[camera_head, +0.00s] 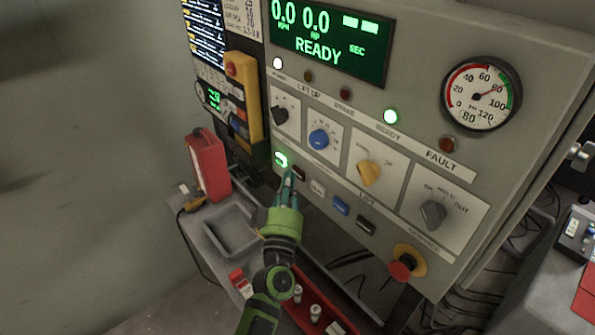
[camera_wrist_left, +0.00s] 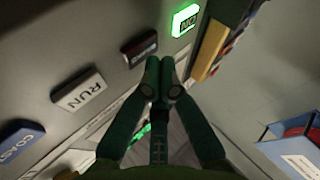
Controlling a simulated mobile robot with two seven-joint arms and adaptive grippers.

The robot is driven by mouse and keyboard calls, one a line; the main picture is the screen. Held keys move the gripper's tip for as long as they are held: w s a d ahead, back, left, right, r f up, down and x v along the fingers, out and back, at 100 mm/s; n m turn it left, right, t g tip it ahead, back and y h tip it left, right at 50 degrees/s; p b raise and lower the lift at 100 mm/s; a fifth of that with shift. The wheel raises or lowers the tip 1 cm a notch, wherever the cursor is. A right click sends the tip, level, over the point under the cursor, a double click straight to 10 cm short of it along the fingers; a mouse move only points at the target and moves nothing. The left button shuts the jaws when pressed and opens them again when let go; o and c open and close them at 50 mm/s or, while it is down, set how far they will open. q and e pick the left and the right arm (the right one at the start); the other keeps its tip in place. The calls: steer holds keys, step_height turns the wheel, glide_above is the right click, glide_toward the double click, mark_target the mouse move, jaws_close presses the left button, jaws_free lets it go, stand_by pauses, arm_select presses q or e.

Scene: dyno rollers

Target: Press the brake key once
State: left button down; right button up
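A row of keys runs along the lower part of the grey console. From the left it has a green-lit key (camera_head: 281,159), a dark reddish key (camera_head: 299,173), a white RUN key (camera_wrist_left: 79,90), a blue COAST key (camera_head: 340,205) and a black key (camera_head: 366,225). I cannot read a brake label on any key; the dark key's lettering (camera_wrist_left: 140,47) is too faint. My left gripper (camera_head: 289,178) is shut and empty, its fingertips close to the dark key and the lit key. I cannot tell whether they touch. My right gripper is not in view.
Above the keys are several knobs, including a blue knob (camera_head: 319,139) and a yellow knob (camera_head: 368,173). A red emergency button (camera_head: 402,268) sits lower right. The display (camera_head: 330,40) reads READY. A grey tray (camera_head: 230,232) and a red box (camera_head: 208,165) stand at left.

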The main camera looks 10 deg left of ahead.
arm_select(q)
steer(key=shift+s+a, duration=0.15)
steer(key=shift+s, duration=0.05)
steer(key=shift+a, duration=0.1)
steer(key=s+a+p, duration=0.1)
steer(key=s, duration=0.1)
steer(key=s+a, duration=0.2)
steer(key=shift+p, duration=0.35)
steer(key=shift+d, duration=0.1)
stand_by(0.6)
